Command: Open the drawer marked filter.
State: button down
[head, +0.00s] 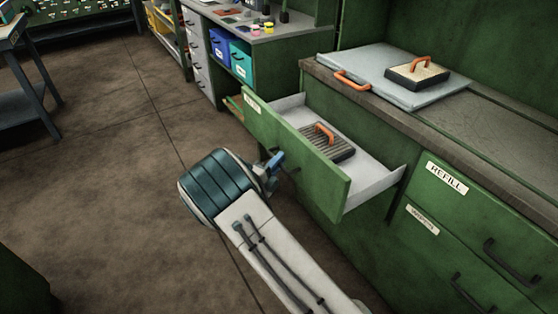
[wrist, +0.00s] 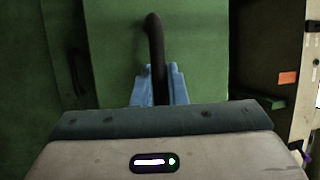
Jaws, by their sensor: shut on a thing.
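A green drawer (head: 325,172) stands pulled well out of the cabinet, its pale inside showing. A small white label (head: 252,103) is on its front at the far end, too small to read surely. A dark ribbed block with an orange handle (head: 327,142) lies inside. My gripper (head: 273,164) is at the outer face of this drawer. In the wrist view its blue fingers (wrist: 160,88) are shut on the dark bar handle (wrist: 155,55) against the green front. The head view mostly hides the handle behind my gripper.
A drawer marked REFILL (head: 447,178) is closed at the right, with another labelled closed drawer (head: 423,220) below it. The counter (head: 480,120) above holds a grey board (head: 345,68) and a block with an orange handle (head: 417,73). Bare floor (head: 110,170) lies left.

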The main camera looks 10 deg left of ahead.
jog(key=c, duration=1.5)
grip_release()
jog(key=shift+o, duration=0.2)
jog(key=p+v, duration=0.1)
jog(key=v, duration=1.3)
jog(key=shift+f, duration=0.15)
